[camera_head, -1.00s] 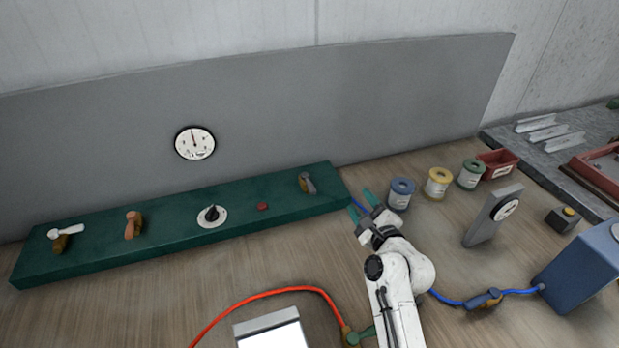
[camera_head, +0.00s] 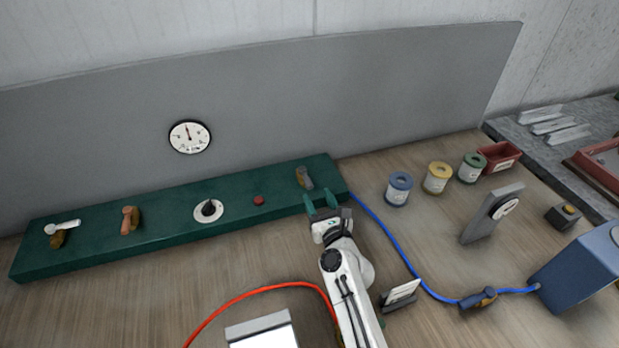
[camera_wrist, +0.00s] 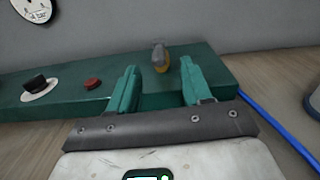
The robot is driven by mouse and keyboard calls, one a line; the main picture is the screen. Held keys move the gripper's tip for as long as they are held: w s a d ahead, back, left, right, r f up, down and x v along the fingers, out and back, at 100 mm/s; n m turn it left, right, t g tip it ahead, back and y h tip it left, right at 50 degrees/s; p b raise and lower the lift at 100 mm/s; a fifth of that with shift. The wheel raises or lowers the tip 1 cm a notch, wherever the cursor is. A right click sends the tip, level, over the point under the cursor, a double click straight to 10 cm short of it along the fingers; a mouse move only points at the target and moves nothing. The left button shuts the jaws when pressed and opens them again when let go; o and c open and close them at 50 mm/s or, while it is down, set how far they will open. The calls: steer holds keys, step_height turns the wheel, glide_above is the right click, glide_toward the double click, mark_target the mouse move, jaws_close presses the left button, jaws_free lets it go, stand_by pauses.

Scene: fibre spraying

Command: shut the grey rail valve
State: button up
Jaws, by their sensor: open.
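The grey rail valve (camera_head: 304,177) stands near the right end of the green rail (camera_head: 100,245). It has a grey handle on a brass-coloured body. In the wrist view the valve (camera_wrist: 160,58) shows between and beyond my two green fingertips. My gripper (camera_head: 321,203) is open and empty, at the front edge of the rail, just short of the valve. I see no contact between the fingers and the valve.
On the rail are a white-handled valve (camera_head: 62,229), an orange valve (camera_head: 130,219), a black knob (camera_head: 209,210) and a red button (camera_head: 258,200). A blue hose (camera_head: 400,250) runs right of my arm. An orange hose (camera_head: 250,294) curves left of it. Spools (camera_head: 399,189) stand farther right.

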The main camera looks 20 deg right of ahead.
mark_target(309, 184)
steer(key=shift+w+a+f+m, duration=0.1)
steer(key=shift+a+m, duration=0.05)
steer(key=shift+m, duration=0.15)
steer(key=shift+w, duration=2.55)
steer(key=shift+w+a, duration=0.1)
steer(key=shift+w, duration=1)
jaws_close()
